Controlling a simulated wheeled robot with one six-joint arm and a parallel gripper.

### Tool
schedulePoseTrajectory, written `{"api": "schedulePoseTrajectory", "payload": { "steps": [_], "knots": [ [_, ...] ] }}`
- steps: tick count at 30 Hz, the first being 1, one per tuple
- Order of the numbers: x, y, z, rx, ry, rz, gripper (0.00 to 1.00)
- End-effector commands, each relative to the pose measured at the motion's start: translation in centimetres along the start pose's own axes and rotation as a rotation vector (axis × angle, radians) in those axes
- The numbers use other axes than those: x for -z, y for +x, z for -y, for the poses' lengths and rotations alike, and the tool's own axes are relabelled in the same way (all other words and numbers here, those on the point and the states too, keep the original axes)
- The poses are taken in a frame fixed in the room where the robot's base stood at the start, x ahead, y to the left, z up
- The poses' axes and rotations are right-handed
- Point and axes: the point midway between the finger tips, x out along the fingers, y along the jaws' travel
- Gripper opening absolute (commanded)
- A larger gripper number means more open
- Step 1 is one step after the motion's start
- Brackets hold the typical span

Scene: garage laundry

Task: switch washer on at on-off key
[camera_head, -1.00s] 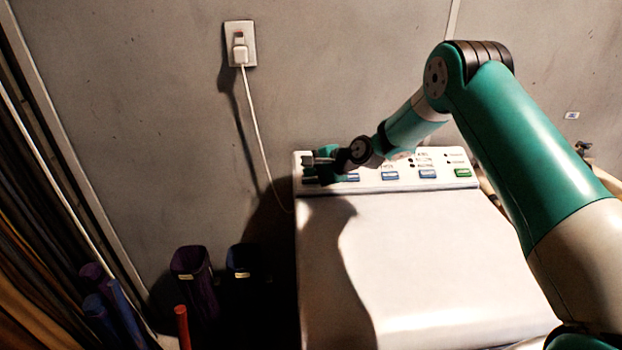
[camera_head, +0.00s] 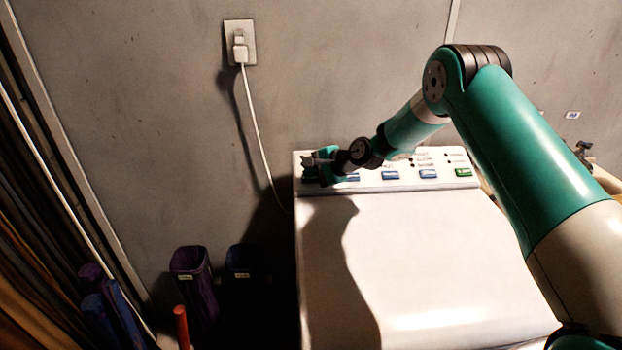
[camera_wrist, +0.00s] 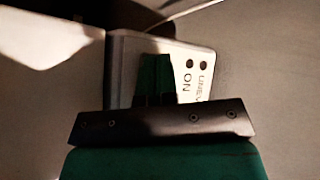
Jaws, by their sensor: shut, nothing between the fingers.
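The white washer (camera_head: 420,250) stands against the wall with its control panel (camera_head: 398,157) along the back edge. The panel has a row of blue keys (camera_head: 390,175) and a green key (camera_head: 463,172) at the right end. My gripper (camera_head: 312,168) is at the panel's left end, shut and empty. In the wrist view its shut fingers (camera_wrist: 157,80) lie over the panel (camera_wrist: 122,70), beside the printed word "ON" and two dark dots. The on-off key cannot be made out; the fingers may hide it. I cannot tell whether they touch the panel.
A white plug (camera_head: 240,52) sits in the wall outlet, with its cord hanging down left of the washer. Dark bins (camera_head: 193,275) and a red tube (camera_head: 181,325) stand on the floor at left. The washer's lid is clear.

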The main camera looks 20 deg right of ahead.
Motion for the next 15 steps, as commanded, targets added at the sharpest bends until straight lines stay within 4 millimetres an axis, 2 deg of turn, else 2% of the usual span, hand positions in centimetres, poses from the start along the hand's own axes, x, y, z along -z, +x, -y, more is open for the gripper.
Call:
{"api": "schedulePoseTrajectory", "payload": {
  "steps": [15],
  "knots": [
    [0.28,0.39,-0.33,0.0,0.0,0.0,0.0]
  ]
}}
